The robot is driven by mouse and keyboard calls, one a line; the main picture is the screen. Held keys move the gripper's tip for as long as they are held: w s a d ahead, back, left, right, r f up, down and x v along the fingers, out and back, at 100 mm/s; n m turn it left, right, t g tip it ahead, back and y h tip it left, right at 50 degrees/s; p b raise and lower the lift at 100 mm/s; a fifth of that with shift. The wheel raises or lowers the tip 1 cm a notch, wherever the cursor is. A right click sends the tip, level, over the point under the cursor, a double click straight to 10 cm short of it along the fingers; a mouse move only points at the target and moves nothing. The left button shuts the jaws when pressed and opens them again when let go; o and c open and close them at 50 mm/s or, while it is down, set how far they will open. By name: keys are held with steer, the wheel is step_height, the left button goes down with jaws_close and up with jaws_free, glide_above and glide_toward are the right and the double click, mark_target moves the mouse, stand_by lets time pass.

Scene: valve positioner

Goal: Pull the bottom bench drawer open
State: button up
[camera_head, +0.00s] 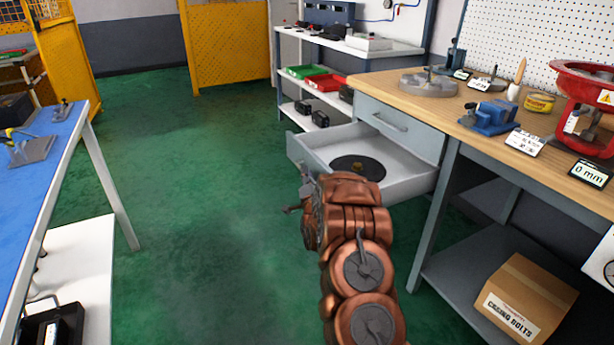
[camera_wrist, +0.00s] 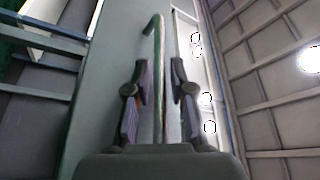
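The bottom bench drawer (camera_head: 395,180) stands out from the bench, open, with a dark round disc (camera_head: 358,167) inside. The top drawer (camera_head: 400,125) above it is closed. My gripper (camera_head: 300,195) is at the bottom drawer's front, partly hidden by my arm. In the wrist view, my gripper (camera_wrist: 158,95) has its two fingers apart, on either side of the drawer's bar handle (camera_wrist: 158,60). Gaps show between the handle and both fingers. The grey drawer front (camera_wrist: 118,60) lies just beyond the handle.
The wooden bench top (camera_head: 450,110) holds a blue vise (camera_head: 488,118), a red machine (camera_head: 585,105) and small parts. A cardboard box (camera_head: 525,300) sits on the lower shelf. A blue-topped table (camera_head: 35,190) stands at the left. Green floor (camera_head: 200,200) between them is clear.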

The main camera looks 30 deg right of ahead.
steer(key=shift+s, duration=0.15)
steer(key=shift+s+a+f, duration=0.1)
steer(key=shift+s+f, duration=0.05)
steer(key=shift+s, duration=0.1)
steer(key=v, duration=1.1)
stand_by(0.3)
